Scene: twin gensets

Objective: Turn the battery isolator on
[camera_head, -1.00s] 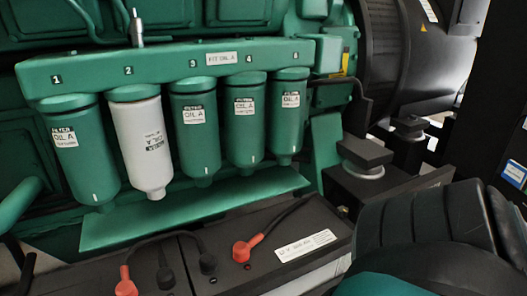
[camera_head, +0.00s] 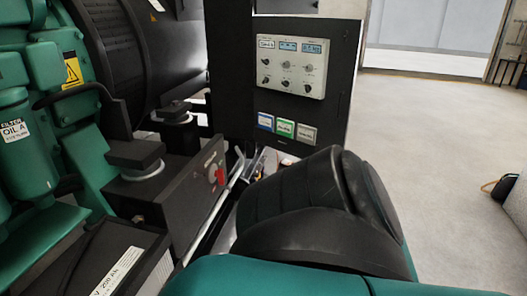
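A red rotary knob, which looks like the battery isolator (camera_head: 219,176), sits on the face of a dark box beside the genset. Its exact switch position is too small to tell. A dark and teal link of my own arm fills the lower middle of the view, to the right of the knob. Neither of my grippers shows in the view, so I cannot see whether they are open or shut.
A control panel (camera_head: 290,68) with knobs and small displays stands behind the box. A battery (camera_head: 103,255) lies at the lower left. A green oil filter (camera_head: 25,150) is at the left edge. Open floor (camera_head: 440,160) lies to the right.

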